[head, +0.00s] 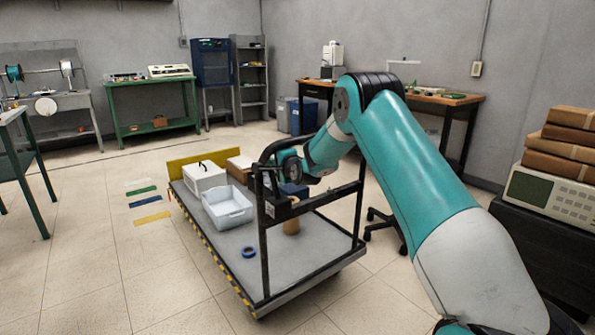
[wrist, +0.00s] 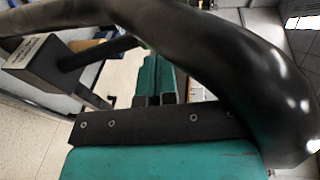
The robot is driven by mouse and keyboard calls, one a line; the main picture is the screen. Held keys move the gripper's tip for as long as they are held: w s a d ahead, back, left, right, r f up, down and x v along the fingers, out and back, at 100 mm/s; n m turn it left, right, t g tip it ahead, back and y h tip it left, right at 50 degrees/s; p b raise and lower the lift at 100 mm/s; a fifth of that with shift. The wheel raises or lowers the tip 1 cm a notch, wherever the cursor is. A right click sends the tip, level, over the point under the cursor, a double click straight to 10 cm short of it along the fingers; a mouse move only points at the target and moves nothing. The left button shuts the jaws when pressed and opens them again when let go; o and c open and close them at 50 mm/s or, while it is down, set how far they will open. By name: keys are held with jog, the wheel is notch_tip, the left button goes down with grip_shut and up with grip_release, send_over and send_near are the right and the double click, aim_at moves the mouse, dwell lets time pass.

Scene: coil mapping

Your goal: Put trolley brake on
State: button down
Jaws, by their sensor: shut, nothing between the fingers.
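The trolley (head: 230,255) stands on the floor in the head view, with a black tube handle frame (head: 262,245) at its near end. A black box with a pale label (wrist: 38,65) shows at the left of the wrist view. A dark rod (wrist: 100,52) sticks out of it toward my fingers; it looks like the brake lever. My gripper (wrist: 152,72) is shut and empty. Its fingertips appear close to the rod's free end; I cannot tell whether they touch. In the head view my wrist hangs over the handle frame and the fingers are hard to make out.
The trolley carries a white box (head: 204,177), a pale bin (head: 228,208), a blue tape roll (head: 249,252) and a brown cylinder (head: 291,226). A black hose crosses much of the wrist view. A dark cabinet with boxes stands at the right.

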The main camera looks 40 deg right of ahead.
jog(key=d+v, duration=0.1)
jog(key=v, duration=1.1)
jog(key=shift+s+a, duration=0.35)
jog(key=shift+s, duration=0.1)
jog(key=shift+r, duration=0.1)
jog(key=s+a+r+n+g+y, duration=0.2)
jog(key=s+a+n+g+y, duration=0.2)
jog(key=s+a+n, duration=0.65)
jog(key=s+a+r+n+g+y, duration=0.3)
jog(key=s+a+n+g, duration=0.25)
jog(key=a, duration=0.95)
jog(key=s+a+n+g, duration=0.1)
jog(key=s+n+g, duration=0.15)
jog(key=s, duration=0.55)
jog(key=s+a+n+g+h, duration=0.1)
jog(key=s+n+g, duration=0.1)
jog(key=s+n, duration=0.35)
jog(key=s+a+n+g, duration=0.2)
jog(key=s, duration=0.8)
notch_tip(320, 180, up, 18)
jog(key=p, duration=1.7)
jog(key=shift+w+f+p, duration=0.15)
jog(key=shift+w+p, duration=0.15)
jog(key=shift+w, duration=0.1)
